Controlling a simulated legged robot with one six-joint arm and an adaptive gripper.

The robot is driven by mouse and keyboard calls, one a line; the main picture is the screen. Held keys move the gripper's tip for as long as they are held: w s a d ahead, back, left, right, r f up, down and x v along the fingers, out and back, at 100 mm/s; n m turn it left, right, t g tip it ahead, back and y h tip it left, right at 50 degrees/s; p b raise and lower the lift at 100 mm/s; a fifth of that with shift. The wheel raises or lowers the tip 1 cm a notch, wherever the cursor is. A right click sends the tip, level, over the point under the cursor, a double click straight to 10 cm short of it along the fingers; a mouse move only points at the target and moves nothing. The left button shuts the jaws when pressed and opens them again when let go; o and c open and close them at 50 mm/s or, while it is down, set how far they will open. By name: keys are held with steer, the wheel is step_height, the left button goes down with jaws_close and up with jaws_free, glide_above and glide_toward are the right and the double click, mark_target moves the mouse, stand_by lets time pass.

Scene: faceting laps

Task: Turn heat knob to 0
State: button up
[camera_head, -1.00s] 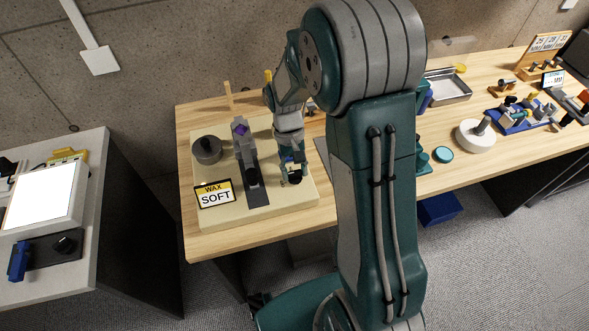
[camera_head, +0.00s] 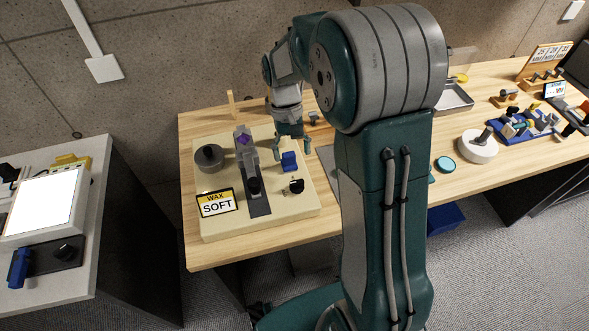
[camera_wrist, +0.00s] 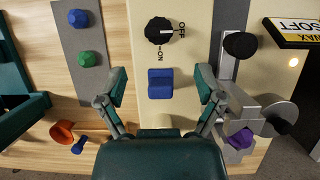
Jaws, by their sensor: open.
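A black round knob (camera_wrist: 158,31) with a pale pointer and OFF and ON marks sits on the cream panel (camera_wrist: 190,120) in the wrist view. It also shows near the panel's front right in the head view (camera_head: 294,186). Its pointer lies towards OFF. I see no 0 mark or heat label beside it. A blue block (camera_wrist: 160,84) stands on the panel beside the knob. My gripper (camera_head: 292,151) is open and empty, behind the blue block in the head view. In the wrist view its fingers (camera_wrist: 160,92) are spread either side of the block, apart from the knob.
A grey slide fixture with a purple stone (camera_head: 242,140), a grey pot (camera_head: 209,157) and a WAX SOFT sign (camera_head: 216,203) are left of the knob. A green stone (camera_wrist: 88,60) lies on a grey strip. Another black knob (camera_head: 66,250) is on the left bench.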

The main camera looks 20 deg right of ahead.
steer(key=v, duration=0.4)
steer(key=shift+w, duration=0.1)
stand_by(0.3)
steer(key=s+r+t, duration=0.5)
steer(key=s, duration=0.4)
steer(key=s+r+t, duration=0.5)
steer(key=s+r, duration=0.1)
steer(key=s, duration=0.4)
